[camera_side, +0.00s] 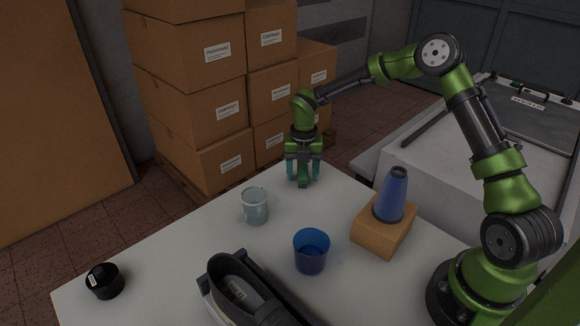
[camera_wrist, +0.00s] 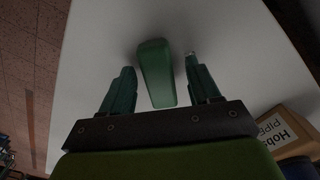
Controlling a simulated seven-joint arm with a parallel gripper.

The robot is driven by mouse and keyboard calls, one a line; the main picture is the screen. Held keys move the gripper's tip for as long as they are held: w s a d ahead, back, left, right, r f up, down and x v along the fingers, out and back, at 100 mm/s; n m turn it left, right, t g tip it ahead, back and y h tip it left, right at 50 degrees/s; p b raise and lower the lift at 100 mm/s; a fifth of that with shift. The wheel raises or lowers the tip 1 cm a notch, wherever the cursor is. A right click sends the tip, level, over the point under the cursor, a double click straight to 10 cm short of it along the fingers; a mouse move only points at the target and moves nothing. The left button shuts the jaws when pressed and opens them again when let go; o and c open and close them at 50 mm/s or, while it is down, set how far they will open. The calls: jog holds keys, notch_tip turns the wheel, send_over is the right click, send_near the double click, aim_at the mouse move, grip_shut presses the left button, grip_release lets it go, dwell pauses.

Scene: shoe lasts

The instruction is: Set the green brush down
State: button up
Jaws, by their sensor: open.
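The green brush (camera_wrist: 157,73) lies on the white table, between the two fingers of my gripper (camera_wrist: 160,85) in the wrist view. A strip of table shows on each side of it, so the fingers are apart from it. In the side view my gripper (camera_side: 303,175) points down over the far corner of the table, its fingers spread. The brush (camera_side: 303,182) shows there as a small green shape between the fingertips. My gripper is open.
A pale mug (camera_side: 255,207) and a blue cup (camera_side: 311,252) stand nearer. A blue cone (camera_side: 391,196) stands on a cardboard box (camera_side: 383,236) at right. A black shoe-like object (camera_side: 240,290) and a black round item (camera_side: 104,281) are in front. The table edge is close behind my gripper.

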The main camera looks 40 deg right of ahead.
aim_at(303, 170)
jog(key=s+a+r+m+t, duration=0.1)
jog(key=s+r+m, duration=0.15)
jog(key=r, duration=0.65)
jog(key=s+a+r+m, duration=0.2)
jog(key=r+m, duration=0.1)
jog(key=r, duration=0.5)
jog(key=s+a+r+m+t+y, duration=0.1)
jog(key=s+a+r+m+t, duration=0.1)
jog(key=s+m, duration=0.8)
jog(key=s+a+r+m+t+y, duration=0.1)
jog(key=s+r+m+t, duration=0.3)
jog(key=s+m, duration=0.7)
jog(key=m, duration=0.4)
jog(key=shift+a+r+m, duration=0.35)
jog(key=shift+a, duration=0.05)
